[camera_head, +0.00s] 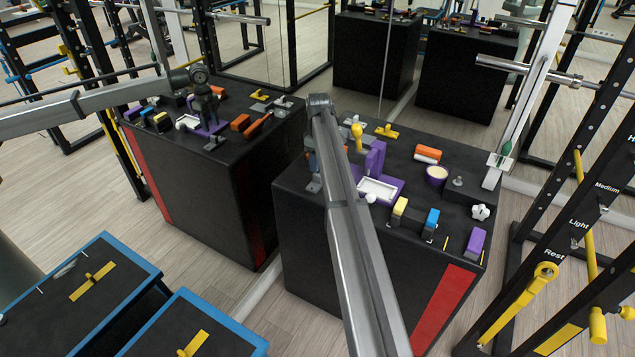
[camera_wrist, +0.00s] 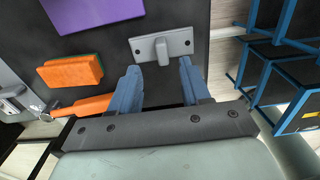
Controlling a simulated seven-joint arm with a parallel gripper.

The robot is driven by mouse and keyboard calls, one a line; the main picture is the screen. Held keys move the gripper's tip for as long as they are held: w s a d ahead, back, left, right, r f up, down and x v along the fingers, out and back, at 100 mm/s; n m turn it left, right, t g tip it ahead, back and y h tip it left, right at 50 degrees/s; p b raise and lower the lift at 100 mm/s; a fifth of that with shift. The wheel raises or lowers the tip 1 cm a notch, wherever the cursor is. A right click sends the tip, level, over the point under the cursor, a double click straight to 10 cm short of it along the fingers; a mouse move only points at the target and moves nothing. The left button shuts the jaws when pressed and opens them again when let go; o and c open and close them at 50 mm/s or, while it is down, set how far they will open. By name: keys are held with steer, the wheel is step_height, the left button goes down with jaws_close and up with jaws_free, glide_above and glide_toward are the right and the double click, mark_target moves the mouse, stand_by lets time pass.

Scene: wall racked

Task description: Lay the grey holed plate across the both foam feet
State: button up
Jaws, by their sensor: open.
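Which pieces are the foam feet is unclear. An orange block with a green edge (camera_wrist: 70,72) lies left of the fingers.
A white tray on a purple base (camera_head: 378,190) sits mid-top. A mirror repeats the scene at left.

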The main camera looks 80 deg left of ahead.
mark_target(317, 175)
steer(key=shift+s+f, duration=0.15)
steer(key=shift+f, duration=3.2)
jaws_close()
